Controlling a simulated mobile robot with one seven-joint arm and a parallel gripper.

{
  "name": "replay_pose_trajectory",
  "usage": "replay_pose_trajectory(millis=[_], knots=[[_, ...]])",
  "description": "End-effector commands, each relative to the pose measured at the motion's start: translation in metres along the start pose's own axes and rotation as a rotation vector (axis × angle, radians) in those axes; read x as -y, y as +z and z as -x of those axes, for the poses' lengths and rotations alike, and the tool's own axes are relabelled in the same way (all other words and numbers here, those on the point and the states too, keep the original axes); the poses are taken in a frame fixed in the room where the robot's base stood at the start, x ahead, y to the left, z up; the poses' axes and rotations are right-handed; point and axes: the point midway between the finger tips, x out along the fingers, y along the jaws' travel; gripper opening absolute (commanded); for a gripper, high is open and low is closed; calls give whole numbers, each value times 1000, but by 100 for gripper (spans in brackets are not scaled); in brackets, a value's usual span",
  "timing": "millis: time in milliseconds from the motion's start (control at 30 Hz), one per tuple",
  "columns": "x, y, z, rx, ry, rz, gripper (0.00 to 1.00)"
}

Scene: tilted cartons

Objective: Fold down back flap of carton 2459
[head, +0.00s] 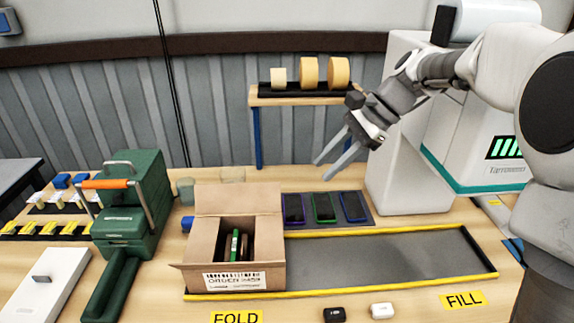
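One open brown carton (212,275) stands at the left end of the grey, yellow-edged strip. Its back flap (238,199) stands up at the rear, and a side flap (181,267) sticks out at the left. A green item and dark items show inside. The front label is too small to read for the number 2459. My gripper (332,170) is open and empty, in the air to the right of and above the carton, with its two fingers pointing down and left. It touches nothing that I can see.
A small shelf (290,101) with several tape rolls stands behind. Three phone-like devices (324,209) lie on a dark mat right of the carton. A green machine (140,205) stands at the left. The grey strip (385,262) right of the carton is clear.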

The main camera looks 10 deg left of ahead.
Motion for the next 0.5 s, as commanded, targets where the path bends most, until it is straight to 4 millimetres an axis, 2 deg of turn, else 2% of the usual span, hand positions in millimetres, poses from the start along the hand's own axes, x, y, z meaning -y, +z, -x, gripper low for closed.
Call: replay_pose_trajectory(millis=[33, 300, 500], knots=[[9, -13, -17, 51, -1, -52, 35], [53, -55, -72, 321, 5, -327, 35], [76, -93, -110, 526, 29, -520, 35]])
